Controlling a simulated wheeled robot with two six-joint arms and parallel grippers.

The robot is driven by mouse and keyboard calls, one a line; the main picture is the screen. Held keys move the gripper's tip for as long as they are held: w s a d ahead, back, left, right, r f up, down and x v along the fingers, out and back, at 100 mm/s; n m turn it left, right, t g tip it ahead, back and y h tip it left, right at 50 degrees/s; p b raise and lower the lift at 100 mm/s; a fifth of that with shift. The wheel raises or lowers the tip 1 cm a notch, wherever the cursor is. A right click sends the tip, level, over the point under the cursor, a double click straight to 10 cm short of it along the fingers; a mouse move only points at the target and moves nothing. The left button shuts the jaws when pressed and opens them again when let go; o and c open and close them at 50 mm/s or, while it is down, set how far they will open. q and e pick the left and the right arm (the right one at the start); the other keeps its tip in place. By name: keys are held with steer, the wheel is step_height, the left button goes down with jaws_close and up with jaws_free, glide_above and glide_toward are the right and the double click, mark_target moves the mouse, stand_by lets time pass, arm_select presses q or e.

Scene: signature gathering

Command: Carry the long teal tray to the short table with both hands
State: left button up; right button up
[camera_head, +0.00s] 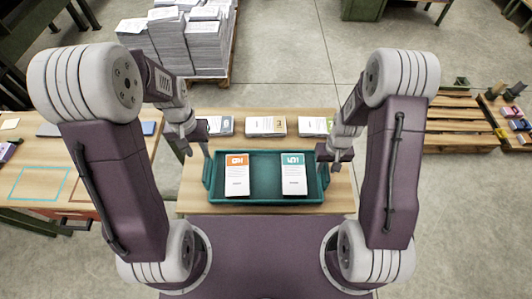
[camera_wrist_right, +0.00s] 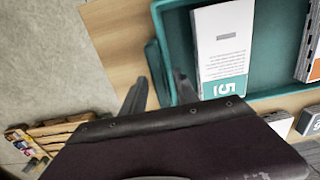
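The long teal tray (camera_head: 265,198) lies flat on a light wooden table in front of me. It holds two card stacks, one with an orange band (camera_head: 237,178) and one with a teal band (camera_head: 294,178). My left gripper (camera_head: 197,155) is open at the tray's left end, by its raised handle. My right gripper (camera_head: 331,162) is at the right end. In the right wrist view its open fingers (camera_wrist_right: 160,80) stand either side of the teal end handle (camera_wrist_right: 154,62), with gaps showing. Left finger contact is unclear. Which table is the short one is not marked.
Several card stacks (camera_head: 265,126) lie behind the tray. Another wooden table (camera_head: 25,215) at left has a teal outline and a red drawer front. A pallet of paper stacks (camera_head: 180,45) stands behind. Wooden pallets (camera_head: 455,120) lie at right. Floor between is clear.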

arm_select(q)
steer(key=shift+r, duration=0.25)
arm_select(e)
step_height(320, 180, up, 12)
stand_by(0.5)
